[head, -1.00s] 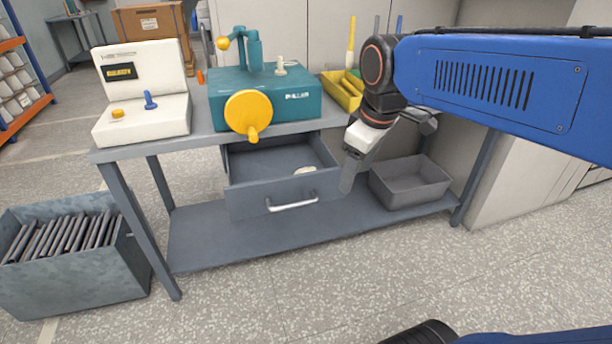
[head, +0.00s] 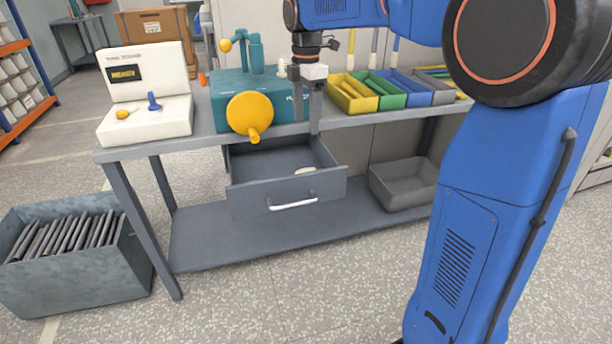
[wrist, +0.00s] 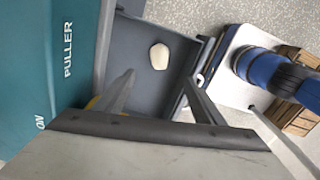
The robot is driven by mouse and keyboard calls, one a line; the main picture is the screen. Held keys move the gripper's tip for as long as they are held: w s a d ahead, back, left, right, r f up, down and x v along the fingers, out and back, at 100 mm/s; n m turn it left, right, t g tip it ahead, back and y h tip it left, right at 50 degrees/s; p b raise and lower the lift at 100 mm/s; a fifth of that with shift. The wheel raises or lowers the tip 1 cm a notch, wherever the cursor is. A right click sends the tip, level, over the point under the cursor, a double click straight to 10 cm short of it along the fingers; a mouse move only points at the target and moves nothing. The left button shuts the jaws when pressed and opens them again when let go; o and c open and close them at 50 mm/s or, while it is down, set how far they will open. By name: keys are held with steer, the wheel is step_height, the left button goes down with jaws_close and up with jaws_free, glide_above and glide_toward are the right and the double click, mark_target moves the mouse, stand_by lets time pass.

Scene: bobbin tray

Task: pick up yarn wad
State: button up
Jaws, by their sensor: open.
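The yarn wad (head: 305,171) is a small cream lump lying in the open grey drawer (head: 291,202) under the bench, near its right side. In the wrist view the yarn wad (wrist: 159,56) rests on the drawer floor, beyond my fingertips and between their lines. My gripper (head: 313,130) points down above the right part of the drawer, close to the bench edge. In the wrist view my gripper (wrist: 158,84) is open with nothing between its fingers. The wad is fully visible there and apart from the fingers.
The teal puller machine (head: 275,95) with a yellow crank (head: 249,113) stands on the bench just left of my gripper. Coloured bins (head: 353,93) stand to the right. A grey tray (head: 402,184) sits on the lower shelf. A metal bin (head: 75,255) stands at left.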

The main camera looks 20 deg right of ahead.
mark_target(306, 170)
step_height(306, 170, down, 17)
steer(key=shift+w+f, duration=0.1)
steer(key=shift+f, duration=0.1)
stand_by(0.7)
steer(key=shift+c, duration=0.3)
steer(key=c, duration=1)
